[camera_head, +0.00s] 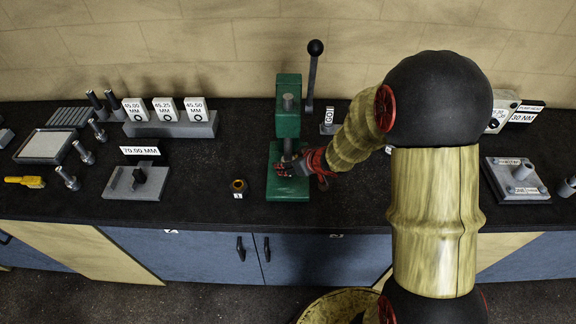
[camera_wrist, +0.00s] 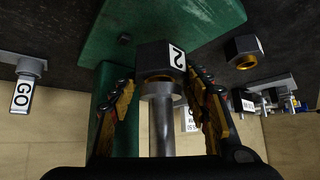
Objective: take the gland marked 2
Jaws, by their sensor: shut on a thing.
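The gland marked 2 (camera_wrist: 157,58) is a dark block with a white label and a brass-coloured rim, seen in the wrist view. It is at the green base of the press (camera_head: 287,190), with the grey press ram (camera_wrist: 161,115) lined up with its brass-rimmed end. My gripper (camera_head: 291,167) is at the press, its fingers shut on this gland from both sides in the wrist view (camera_wrist: 160,78). In the head view my gripper hides the gland. Whether the ram touches it, I cannot tell.
A second brass-rimmed gland (camera_head: 238,186) stands left of the press; its mark is too small to read. The press column (camera_head: 288,105) and lever (camera_head: 312,75) rise behind my gripper. A GO gauge (camera_head: 329,121) is behind.

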